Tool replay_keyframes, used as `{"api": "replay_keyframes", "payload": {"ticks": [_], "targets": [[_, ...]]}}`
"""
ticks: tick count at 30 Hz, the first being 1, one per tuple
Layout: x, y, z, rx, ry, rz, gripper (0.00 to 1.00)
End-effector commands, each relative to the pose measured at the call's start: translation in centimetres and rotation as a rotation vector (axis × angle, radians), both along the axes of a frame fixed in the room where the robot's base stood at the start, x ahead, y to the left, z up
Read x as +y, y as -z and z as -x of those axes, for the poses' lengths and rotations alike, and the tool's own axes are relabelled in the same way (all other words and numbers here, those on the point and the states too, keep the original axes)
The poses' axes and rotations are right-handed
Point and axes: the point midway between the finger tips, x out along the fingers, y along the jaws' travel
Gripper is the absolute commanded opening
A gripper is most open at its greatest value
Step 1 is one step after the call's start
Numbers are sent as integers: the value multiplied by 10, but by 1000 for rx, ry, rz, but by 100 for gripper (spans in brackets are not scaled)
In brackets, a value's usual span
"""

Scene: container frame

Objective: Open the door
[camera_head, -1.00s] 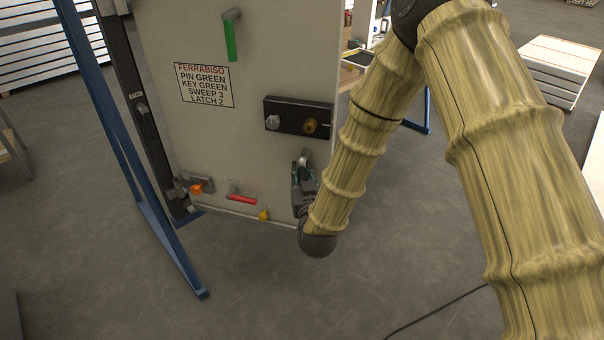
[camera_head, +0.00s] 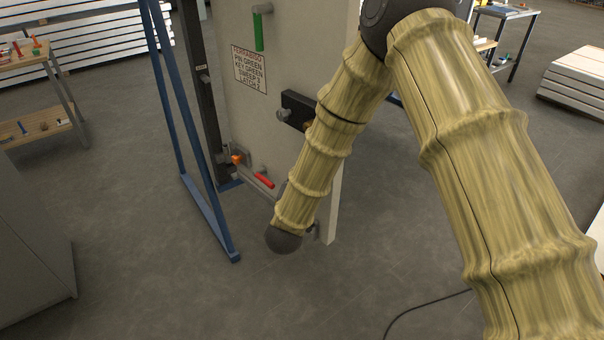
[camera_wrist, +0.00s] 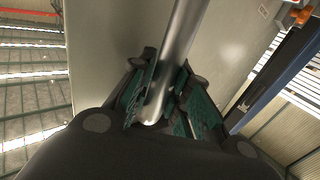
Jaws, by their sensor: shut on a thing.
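The door (camera_head: 275,155) is a pale panel in a blue and dark frame, seen at an angle with its right edge toward me. It carries a label (camera_head: 250,70), a green handle (camera_head: 259,30), a red handle (camera_head: 264,180), an orange knob (camera_head: 237,159) and a dark lock plate (camera_head: 297,109), which my arm partly covers. In the wrist view my gripper (camera_wrist: 165,105) is shut on a metal bar handle (camera_wrist: 178,50) that runs along the pale door panel (camera_wrist: 105,45).
The blue frame leg (camera_head: 205,205) stands left of the door on the floor. A wooden shelf with tools (camera_head: 35,62) and a grey cabinet (camera_head: 30,245) are at the left. A cable (camera_head: 425,305) lies on the floor.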

Motion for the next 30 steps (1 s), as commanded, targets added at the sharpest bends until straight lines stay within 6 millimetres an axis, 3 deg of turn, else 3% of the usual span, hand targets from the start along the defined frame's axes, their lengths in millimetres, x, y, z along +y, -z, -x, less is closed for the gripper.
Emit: {"api": "replay_keyframes", "payload": {"ticks": [18, 19, 22, 30], "targets": [[-9, 3, 0, 7, 45, 5, 0], [-9, 3, 0, 7, 45, 5, 24], [-7, 3, 0, 6, 42, 4, 41], [-2, 1, -1, 3, 36, 1, 41]]}}
